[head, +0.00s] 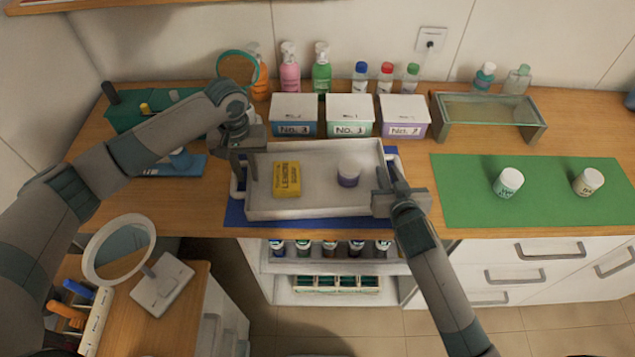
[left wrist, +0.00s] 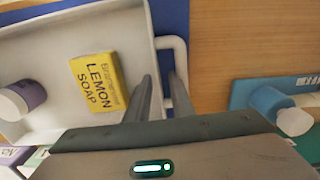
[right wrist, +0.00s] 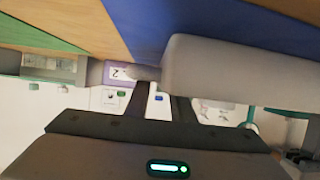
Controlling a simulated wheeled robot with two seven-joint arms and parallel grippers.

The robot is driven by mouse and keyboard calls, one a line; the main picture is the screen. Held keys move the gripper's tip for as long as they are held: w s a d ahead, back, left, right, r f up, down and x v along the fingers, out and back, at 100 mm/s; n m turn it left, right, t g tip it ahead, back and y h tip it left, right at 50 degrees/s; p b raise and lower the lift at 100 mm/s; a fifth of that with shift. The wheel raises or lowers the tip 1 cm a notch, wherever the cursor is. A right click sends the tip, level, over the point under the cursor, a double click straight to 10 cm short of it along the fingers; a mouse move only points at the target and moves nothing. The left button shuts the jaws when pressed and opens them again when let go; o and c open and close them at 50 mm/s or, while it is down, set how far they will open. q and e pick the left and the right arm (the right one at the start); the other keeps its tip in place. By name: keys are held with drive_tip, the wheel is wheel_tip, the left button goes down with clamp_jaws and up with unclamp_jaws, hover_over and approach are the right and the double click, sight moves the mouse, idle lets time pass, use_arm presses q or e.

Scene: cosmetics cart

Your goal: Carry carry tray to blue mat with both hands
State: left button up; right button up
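The carry tray (head: 320,207) is a shallow whitish tray over the blue mat (head: 300,222), whose edges show around it. I cannot tell whether it touches the mat. It holds a yellow lemon soap box (head: 287,179) and a white jar with a purple band (head: 348,173). My left gripper (head: 244,172) is at the tray's left handle; in the left wrist view its fingers (left wrist: 162,90) stand apart by the white handle (left wrist: 180,55). My right gripper (head: 390,180) is at the tray's right end; in the right wrist view its fingers (right wrist: 158,98) are apart, and the handle is mostly hidden.
A green mat (head: 465,200) with two white jars lies to the right. Three labelled boxes (head: 348,115) stand behind the tray, with several bottles behind them. A glass-topped stand (head: 490,112) is at the back right. A round mirror (head: 120,250) stands on a lower surface at front left.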

use_arm(q)
drive_tip(key=shift+r, duration=0.1)
wheel_tip(320, 180, up, 12)
idle(0.7)
use_arm(e)
drive_tip(key=v, duration=1.2)
drive_tip(key=shift+f, duration=0.1)
use_arm(q)
drive_tip(key=shift+s, duration=0.1)
use_arm(e)
drive_tip(key=shift+s, duration=0.1)
idle(0.5)
